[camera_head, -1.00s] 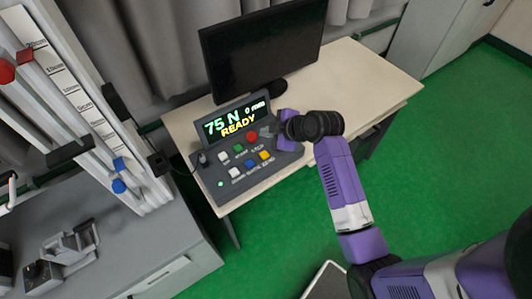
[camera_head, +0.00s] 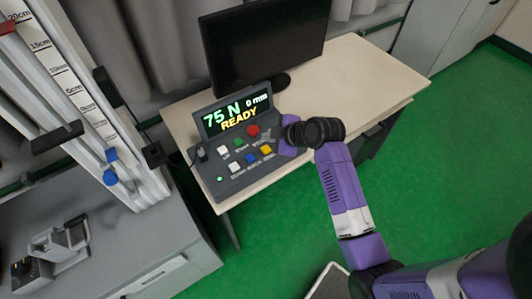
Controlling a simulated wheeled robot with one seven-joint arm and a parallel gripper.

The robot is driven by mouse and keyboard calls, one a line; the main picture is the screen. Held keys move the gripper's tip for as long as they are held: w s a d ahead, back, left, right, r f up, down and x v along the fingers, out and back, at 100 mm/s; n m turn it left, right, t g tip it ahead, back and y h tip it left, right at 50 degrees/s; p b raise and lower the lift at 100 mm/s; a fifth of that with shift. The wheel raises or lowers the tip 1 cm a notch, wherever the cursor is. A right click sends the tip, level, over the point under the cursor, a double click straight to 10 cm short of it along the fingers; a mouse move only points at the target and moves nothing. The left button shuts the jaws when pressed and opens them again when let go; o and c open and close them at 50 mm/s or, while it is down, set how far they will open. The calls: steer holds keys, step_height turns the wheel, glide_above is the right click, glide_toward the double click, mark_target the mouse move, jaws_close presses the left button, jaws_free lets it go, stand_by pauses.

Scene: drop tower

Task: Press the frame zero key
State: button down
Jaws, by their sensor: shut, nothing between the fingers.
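The grey control console (camera_head: 208,184) stands on the desk, its display reading 75 N, 0 mm, READY. Its upper key row has a white key (camera_head: 223,152), a green key (camera_head: 238,143) and a large red button (camera_head: 253,131). Its lower row has a white key (camera_head: 236,169), a blue key (camera_head: 252,160) and a yellow key (camera_head: 266,150). The small labels are too blurred to tell which is frame zero. My gripper (camera_head: 271,138) is shut and empty, over the console's right edge, close to the red and yellow keys. Contact with a key cannot be seen.
A black monitor (camera_head: 262,50) stands behind the console on the pale desk (camera_head: 365,75). The drop tower with its scale (camera_head: 62,72) is at the left on a grey cabinet (camera_head: 150,235). The desk's right side is clear.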

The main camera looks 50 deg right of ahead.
mark_target(269, 150)
steer(key=shift+f+b, duration=0.6)
steer(key=shift+f, duration=0.8)
steer(key=shift+f, duration=0.1)
stand_by(0.8)
steer(key=shift+f, duration=0.3)
steer(key=shift+f+b, duration=0.55)
steer(key=shift+b, duration=0.1)
stand_by(0.7)
steer(key=shift+r, duration=0.1)
steer(key=shift+r+p, duration=0.85)
steer(key=shift+r, duration=0.1)
step_height(269, 150, up, 5)
steer(key=p, duration=0.4)
